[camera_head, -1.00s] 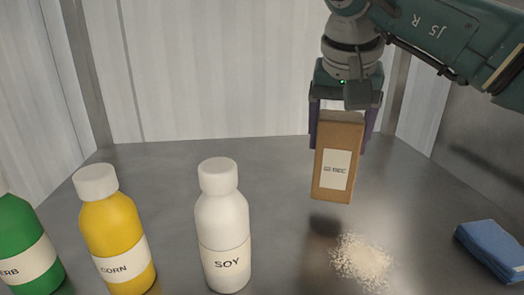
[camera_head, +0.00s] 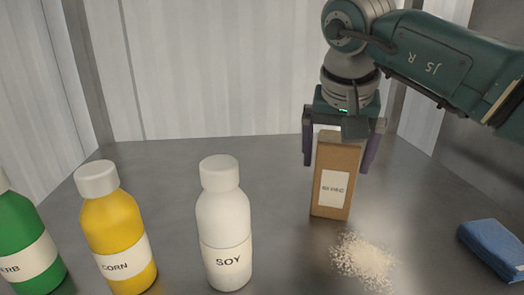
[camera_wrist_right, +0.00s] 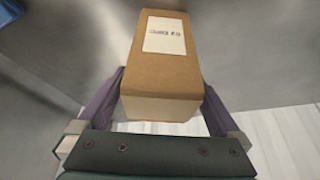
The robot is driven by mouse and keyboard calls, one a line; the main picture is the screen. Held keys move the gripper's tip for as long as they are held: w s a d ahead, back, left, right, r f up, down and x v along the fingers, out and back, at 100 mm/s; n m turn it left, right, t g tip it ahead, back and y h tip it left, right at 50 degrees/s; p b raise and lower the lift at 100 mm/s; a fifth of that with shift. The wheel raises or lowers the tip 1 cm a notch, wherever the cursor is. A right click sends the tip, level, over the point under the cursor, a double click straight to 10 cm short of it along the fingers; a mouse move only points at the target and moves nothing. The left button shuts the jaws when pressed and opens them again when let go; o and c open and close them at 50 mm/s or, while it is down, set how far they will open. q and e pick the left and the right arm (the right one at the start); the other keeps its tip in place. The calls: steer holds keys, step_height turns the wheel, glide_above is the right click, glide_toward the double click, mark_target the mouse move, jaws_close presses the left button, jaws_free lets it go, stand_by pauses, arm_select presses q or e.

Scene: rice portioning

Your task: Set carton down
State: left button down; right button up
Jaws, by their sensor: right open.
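The brown carton (camera_head: 337,207) with a white label stands upright on the grey metal table, behind a pile of rice. My right gripper (camera_head: 341,158) is above and around its upper part, with its purple fingers open, one on each side. A gap shows between the carton and the fingers in the head view. In the right wrist view the carton (camera_wrist_right: 162,75) lies between the open fingers of the right gripper (camera_wrist_right: 165,95). My left gripper is not in view.
Loose rice (camera_head: 363,261) lies on the table (camera_head: 285,180) just in front of the carton. A white SOY bottle (camera_head: 223,225), a yellow CORN bottle (camera_head: 113,225) and a green bottle (camera_head: 25,240) stand to the left. A folded blue cloth (camera_head: 494,248) lies at the right.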

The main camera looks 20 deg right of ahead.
mark_target(340, 143)
steer(key=shift+r, duration=0.5)
steer(key=v, duration=0.6)
steer(key=shift+s+a+r, duration=0.15)
steer(key=shift+s+r, duration=0.05)
steer(key=shift+r, duration=0.15)
